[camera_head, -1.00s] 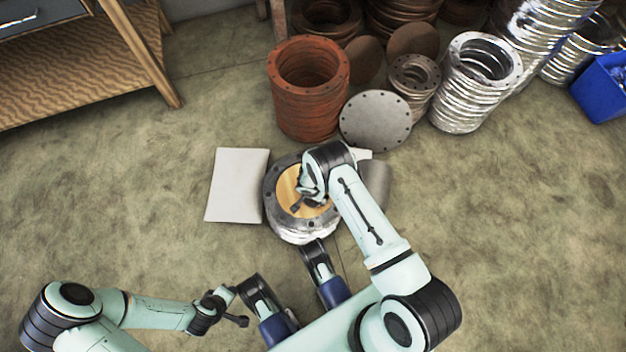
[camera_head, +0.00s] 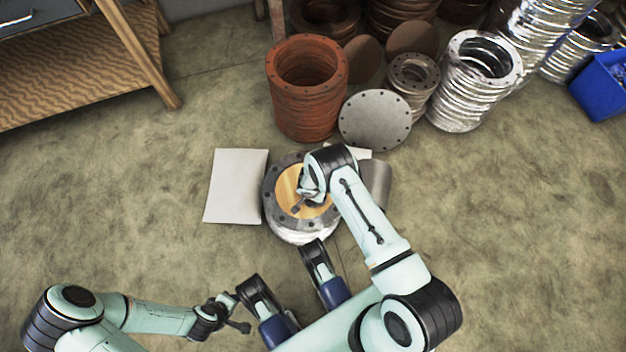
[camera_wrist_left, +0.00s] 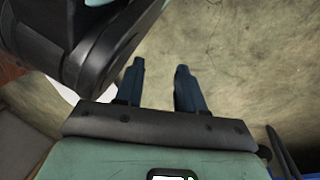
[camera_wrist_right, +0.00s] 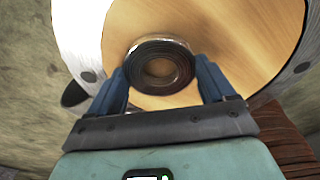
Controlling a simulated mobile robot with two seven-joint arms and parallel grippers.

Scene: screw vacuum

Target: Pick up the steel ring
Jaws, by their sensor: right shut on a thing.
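A small dark, grooved ring (camera_wrist_right: 158,47) with a silvery edge shows between my right fingers in the right wrist view. My right gripper (camera_wrist_right: 162,72) is shut on this steel ring, a finger on either side. Behind it is a round wooden disc (camera_wrist_right: 225,30), set inside a large steel flange with bolt holes (camera_wrist_right: 78,30). I cannot tell whether the ring touches the disc. In the head view my right arm partly covers the disc (camera_head: 288,190) and hides the ring. My left gripper (camera_wrist_left: 160,66) is open and empty, low over the floor at the left.
A pale flat sheet (camera_head: 236,186) lies left of the flange, and a grey cylinder (camera_head: 375,182) is at its right. Rusty rings (camera_head: 307,95), a grey disc (camera_head: 375,120) and silvery stacks (camera_head: 475,90) stand behind. A wooden shelf (camera_head: 80,75) is far left. The right floor is clear.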

